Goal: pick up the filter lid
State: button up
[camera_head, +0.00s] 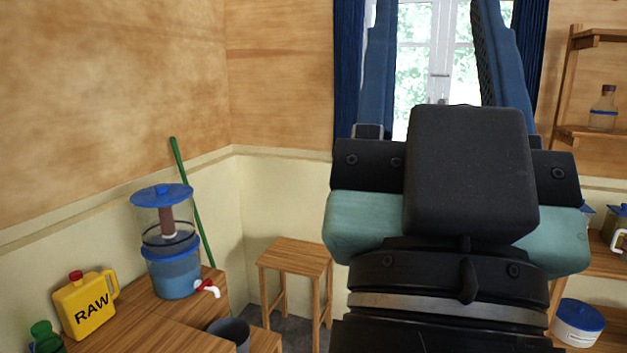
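The blue filter lid (161,195), round with a small knob on top, sits on the clear upper chamber of the water filter (172,262). The filter stands on a wooden counter at the lower left, with a brown cartridge inside and a red-and-white tap at its lower right. My gripper (435,15) is large in the foreground, right of centre, pointing up. Its two blue fingers are wide apart with only the window between them, so it is open and empty. It is to the right of the lid and well apart from it in the picture.
A yellow RAW jug (87,305) and a green bottle (46,338) stand left of the filter. A green pole (194,203) leans behind it. A grey bucket (230,331) and wooden stool (295,255) are to its right. Shelves (592,133) line the right side.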

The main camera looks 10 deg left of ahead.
aim_at(161, 195)
jog(key=i+j+u, duration=0.1)
jog(key=i+u, duration=0.3)
jog(key=i, duration=0.15)
jog(key=i+l+u, duration=0.1)
jog(key=i+u, duration=0.3)
jog(key=i+l+u, duration=0.35)
jog(key=i, duration=0.3)
jog(key=i+j+u, duration=0.2)
jog(key=i, duration=0.25)
jog(key=i+j+u, duration=0.15)
jog(key=i, duration=0.25)
jog(key=i+j+u, duration=0.2)
jog(key=i, duration=0.25)
